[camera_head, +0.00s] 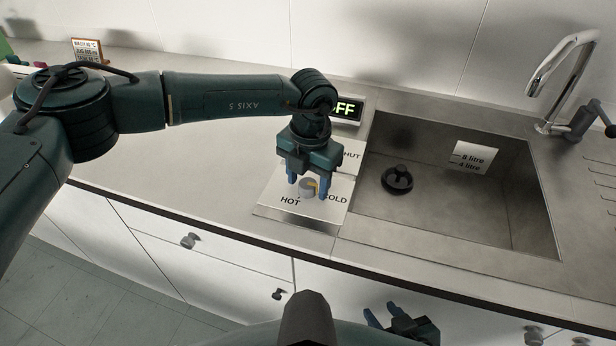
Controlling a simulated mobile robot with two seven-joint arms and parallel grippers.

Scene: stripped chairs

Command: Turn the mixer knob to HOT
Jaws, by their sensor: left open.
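The mixer knob (307,188) is a small grey cylinder with a yellow mark on its upper right. It stands on a light panel (275,207) on the counter, left of the sink. HOT is printed at the panel's lower left and COLD, partly hidden, at its right. My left gripper (308,186) points down over the panel, open, with one blue finger on each side of the knob. I cannot tell whether the fingers touch it. My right gripper (383,314) is open and empty at the bottom, in front of the cabinets.
A sink (450,215) with a black plug (397,180) and a litre label (474,158) lies to the right. A tap (565,70) stands behind it. A small sign (88,49) stands at the back left.

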